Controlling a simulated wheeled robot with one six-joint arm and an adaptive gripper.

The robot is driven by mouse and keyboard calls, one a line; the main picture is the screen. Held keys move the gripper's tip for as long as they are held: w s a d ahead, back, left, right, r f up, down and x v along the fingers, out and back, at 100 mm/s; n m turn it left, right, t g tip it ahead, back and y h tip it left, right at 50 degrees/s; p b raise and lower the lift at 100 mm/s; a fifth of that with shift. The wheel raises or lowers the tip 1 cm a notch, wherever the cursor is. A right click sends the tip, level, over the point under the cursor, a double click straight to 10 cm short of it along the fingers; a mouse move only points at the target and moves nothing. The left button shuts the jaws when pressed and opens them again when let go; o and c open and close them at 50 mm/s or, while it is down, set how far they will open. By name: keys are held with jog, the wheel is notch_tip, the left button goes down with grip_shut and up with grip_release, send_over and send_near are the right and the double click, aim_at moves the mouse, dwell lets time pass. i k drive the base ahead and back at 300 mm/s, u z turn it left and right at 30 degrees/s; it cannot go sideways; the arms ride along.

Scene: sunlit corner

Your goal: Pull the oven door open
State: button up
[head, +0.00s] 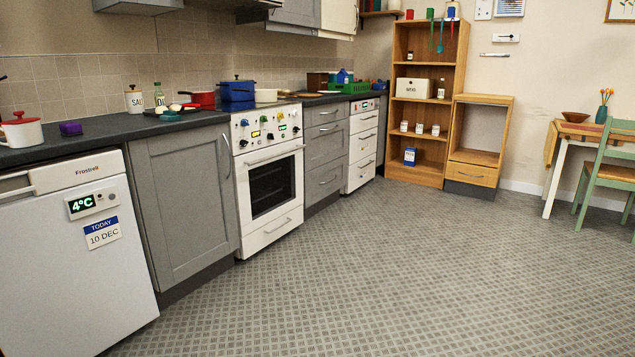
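A white oven (270,210) stands in the row of kitchen units, left of the picture's middle. Its door (272,188) is closed and has a dark window. A horizontal handle (274,155) runs along the top of the door, below a panel of knobs (265,128) with lit displays. A drawer with its own handle (277,227) sits under the door. My gripper is not in view.
A grey cupboard (185,200) and a white fridge (85,255) stand left of the oven. Grey drawers (325,155) stand to its right. Wooden shelves (428,95), a table (565,130) and a green chair (608,170) are farther right. The patterned floor (400,270) before the oven is clear.

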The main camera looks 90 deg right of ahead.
aim_at(244, 161)
jog(key=z, duration=2.5)
jog(key=i, duration=2.5)
jog(key=z, duration=0.35)
